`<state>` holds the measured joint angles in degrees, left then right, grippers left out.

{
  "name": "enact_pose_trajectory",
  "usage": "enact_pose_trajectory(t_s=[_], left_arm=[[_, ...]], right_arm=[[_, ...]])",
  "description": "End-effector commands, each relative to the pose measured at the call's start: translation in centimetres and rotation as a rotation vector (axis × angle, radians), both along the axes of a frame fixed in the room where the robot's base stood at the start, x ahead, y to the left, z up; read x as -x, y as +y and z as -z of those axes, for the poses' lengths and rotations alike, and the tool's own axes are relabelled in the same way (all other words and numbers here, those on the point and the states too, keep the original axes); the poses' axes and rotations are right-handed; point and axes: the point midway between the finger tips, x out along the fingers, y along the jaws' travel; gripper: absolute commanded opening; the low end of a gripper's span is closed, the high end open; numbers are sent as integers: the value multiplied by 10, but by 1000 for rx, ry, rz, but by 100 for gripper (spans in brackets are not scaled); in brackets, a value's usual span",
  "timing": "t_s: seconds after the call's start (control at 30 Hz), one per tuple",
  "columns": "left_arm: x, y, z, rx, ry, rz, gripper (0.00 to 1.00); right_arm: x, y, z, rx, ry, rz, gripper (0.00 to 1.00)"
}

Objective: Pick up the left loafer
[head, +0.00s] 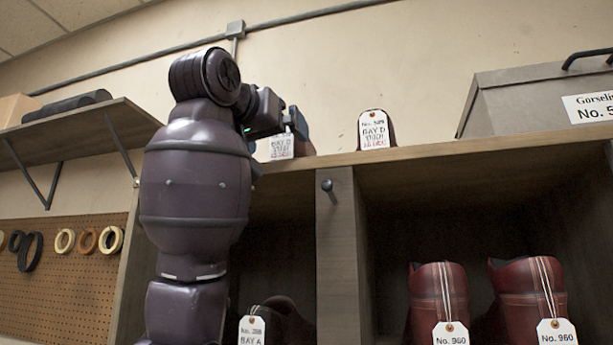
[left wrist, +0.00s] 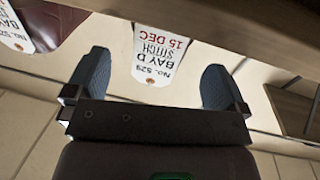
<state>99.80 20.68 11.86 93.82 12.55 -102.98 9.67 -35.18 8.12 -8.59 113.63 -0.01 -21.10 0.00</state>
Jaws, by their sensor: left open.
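The left loafer (head: 306,148) stands on top of the shelf unit, mostly hidden behind my left gripper and its white tag (head: 281,147). A dark red loafer (head: 390,131) with a similar tag (head: 373,130) stands to its right. My left gripper (head: 297,122) is at the left loafer, above the shelf top. In the left wrist view the open fingers (left wrist: 157,86) stand on either side of an upside-down tag (left wrist: 155,55) reading "BAY D STITCH"; the shoe behind it is hard to make out. The other loafer (left wrist: 58,22) shows at the left there. My right gripper is out of view.
A grey lidded box (head: 530,98) stands on the shelf top at the right. Tagged dark red shoes (head: 438,290) and a dark shoe (head: 285,318) sit in the cubbies below. A wall shelf (head: 85,130) and a pegboard (head: 60,280) are at the left.

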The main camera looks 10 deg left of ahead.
Motion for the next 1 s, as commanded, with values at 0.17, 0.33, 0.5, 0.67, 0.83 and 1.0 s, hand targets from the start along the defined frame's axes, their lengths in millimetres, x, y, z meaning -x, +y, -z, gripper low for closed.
enact_pose_trajectory(t_s=[0.17,0.33,0.5,0.67,0.83,1.0], left_arm=[[-15,-1,-3,0,2,0,100],[-39,-4,-5,0,2,1,100],[-52,-6,-4,0,1,0,100],[-53,-6,-3,0,0,-1,100],[-53,-6,-3,0,0,0,88],[-52,-6,-3,0,0,0,62]], right_arm=[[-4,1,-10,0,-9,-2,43],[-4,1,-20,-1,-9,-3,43],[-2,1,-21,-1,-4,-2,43],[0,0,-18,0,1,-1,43],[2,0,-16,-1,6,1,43],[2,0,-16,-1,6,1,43]])
